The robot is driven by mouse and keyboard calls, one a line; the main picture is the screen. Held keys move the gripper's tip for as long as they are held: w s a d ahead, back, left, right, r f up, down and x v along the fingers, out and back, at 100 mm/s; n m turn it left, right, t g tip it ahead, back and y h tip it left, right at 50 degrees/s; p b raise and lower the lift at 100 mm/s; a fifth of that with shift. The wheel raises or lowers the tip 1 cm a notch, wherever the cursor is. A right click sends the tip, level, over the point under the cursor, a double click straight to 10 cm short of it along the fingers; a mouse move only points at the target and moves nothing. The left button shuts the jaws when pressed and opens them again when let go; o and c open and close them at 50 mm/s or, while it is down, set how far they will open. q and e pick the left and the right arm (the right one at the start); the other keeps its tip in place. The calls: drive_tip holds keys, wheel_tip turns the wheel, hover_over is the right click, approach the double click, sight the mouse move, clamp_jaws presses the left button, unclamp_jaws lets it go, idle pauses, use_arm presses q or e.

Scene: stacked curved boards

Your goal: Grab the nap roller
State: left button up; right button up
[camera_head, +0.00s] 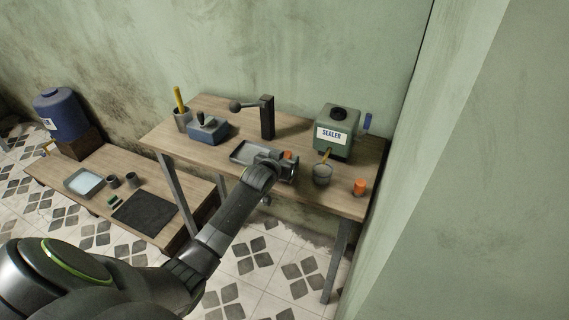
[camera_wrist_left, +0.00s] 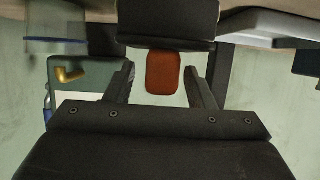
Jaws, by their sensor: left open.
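An orange handle-like piece (camera_head: 288,155), likely the nap roller's, shows beside my left gripper (camera_head: 282,167) in the head view, over the tall table. The arm and gripper hide much of what is there. In the left wrist view the orange piece (camera_wrist_left: 162,72) stands between the two open fingers of my left gripper (camera_wrist_left: 160,68), with visible gaps on both sides. A dark block (camera_wrist_left: 168,22) adjoins it at the top; I cannot tell whether it belongs to the roller. My right gripper is not in view.
A shallow grey tray (camera_head: 246,152) lies left of the gripper. A green SEALER tank (camera_head: 339,128), a clear cup (camera_head: 322,175) and an orange cylinder (camera_head: 360,187) stand to its right. A black post (camera_head: 267,118) stands behind. A low bench (camera_head: 150,171) is at left.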

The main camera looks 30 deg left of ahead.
use_arm(q)
drive_tip(key=shift+w, duration=0.15)
drive_tip(key=shift+c, duration=0.4)
clamp_jaws()
